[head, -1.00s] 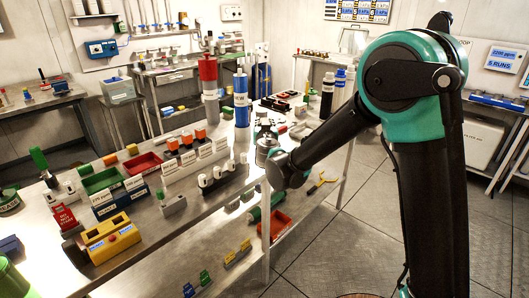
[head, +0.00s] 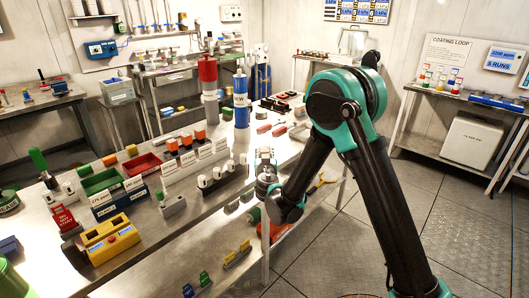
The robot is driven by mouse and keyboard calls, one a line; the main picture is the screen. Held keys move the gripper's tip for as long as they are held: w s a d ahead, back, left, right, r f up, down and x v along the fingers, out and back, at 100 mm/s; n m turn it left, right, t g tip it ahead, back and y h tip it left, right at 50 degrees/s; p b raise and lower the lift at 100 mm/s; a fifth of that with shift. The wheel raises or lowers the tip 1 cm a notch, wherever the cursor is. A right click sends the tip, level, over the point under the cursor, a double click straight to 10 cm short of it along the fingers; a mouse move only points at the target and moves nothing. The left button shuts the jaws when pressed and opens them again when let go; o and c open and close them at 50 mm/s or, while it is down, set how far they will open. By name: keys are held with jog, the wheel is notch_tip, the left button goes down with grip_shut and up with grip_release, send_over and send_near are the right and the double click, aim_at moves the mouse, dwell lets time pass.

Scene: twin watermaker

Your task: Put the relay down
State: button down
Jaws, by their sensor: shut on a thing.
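My gripper (head: 265,154) is small and far off, over the right front part of the steel bench (head: 226,202). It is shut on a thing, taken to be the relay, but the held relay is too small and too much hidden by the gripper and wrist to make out. Several orange-topped blocks (head: 186,140) stand in a row in dark holders behind white label cards, left of my gripper. I cannot tell whether the held thing touches the bench.
A black rack with white-topped parts (head: 222,182) stands left of my gripper. A tall blue-and-white cylinder (head: 241,98) and a red-topped one (head: 208,82) rise behind it. Dark and red parts (head: 284,102) lie at the bench's far right. A lower shelf holds a yellow block (head: 238,256).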

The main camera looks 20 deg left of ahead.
jog(key=shift+f, duration=0.1)
jog(key=c, duration=1.1)
grip_release()
jog(key=shift+c, duration=0.2)
